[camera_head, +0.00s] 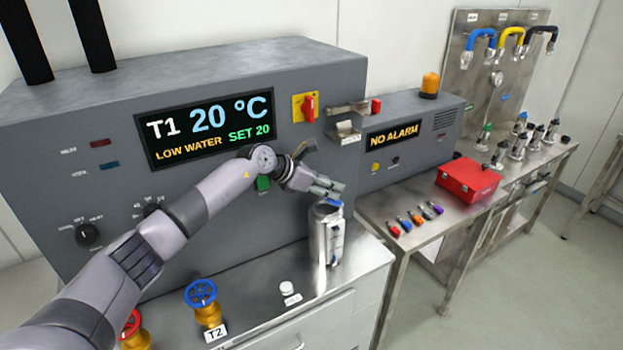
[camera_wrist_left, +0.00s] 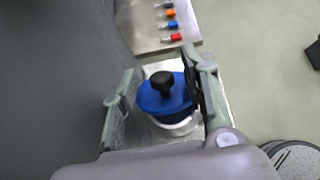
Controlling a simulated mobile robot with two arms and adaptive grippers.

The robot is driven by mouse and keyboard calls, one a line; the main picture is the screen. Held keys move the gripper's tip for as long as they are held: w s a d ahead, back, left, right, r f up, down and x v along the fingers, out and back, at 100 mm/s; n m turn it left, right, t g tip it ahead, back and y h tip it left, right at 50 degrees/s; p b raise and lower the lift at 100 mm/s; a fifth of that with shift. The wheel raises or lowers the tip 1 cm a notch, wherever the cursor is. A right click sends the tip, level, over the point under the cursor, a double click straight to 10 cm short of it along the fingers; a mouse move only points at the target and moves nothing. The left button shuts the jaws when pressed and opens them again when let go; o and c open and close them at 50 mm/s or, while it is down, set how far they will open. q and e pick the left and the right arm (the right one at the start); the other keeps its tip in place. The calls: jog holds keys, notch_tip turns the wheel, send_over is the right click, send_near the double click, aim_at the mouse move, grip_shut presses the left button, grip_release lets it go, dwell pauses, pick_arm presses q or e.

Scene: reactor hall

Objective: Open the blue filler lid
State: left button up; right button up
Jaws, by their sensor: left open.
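The blue filler lid (camera_wrist_left: 165,97) is a round blue disc with a black knob (camera_wrist_left: 161,81) on top. It sits on top of a shiny metal cylinder (camera_head: 327,237) on the steel bench in the head view, where only a bit of the blue (camera_head: 333,202) shows under the gripper. My left gripper (camera_head: 334,190) is just above the cylinder's top. In the left wrist view its two fingers (camera_wrist_left: 160,92) are open, one on each side of the lid. The right finger looks close to the lid's edge; whether it touches I cannot tell. My right gripper is not in view.
The grey cabinet with the T1 display (camera_head: 206,126) stands right behind my left arm. A blue valve wheel (camera_head: 201,293) and a small white button (camera_head: 287,287) are on the bench. A red toolbox (camera_head: 468,180) and several coloured small items lie on the table to the right.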

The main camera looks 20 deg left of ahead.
pick_arm(q)
jog(key=v, duration=1)
jog(key=shift+s+a+r, duration=0.1)
jog(key=shift+s+a, duration=0.05)
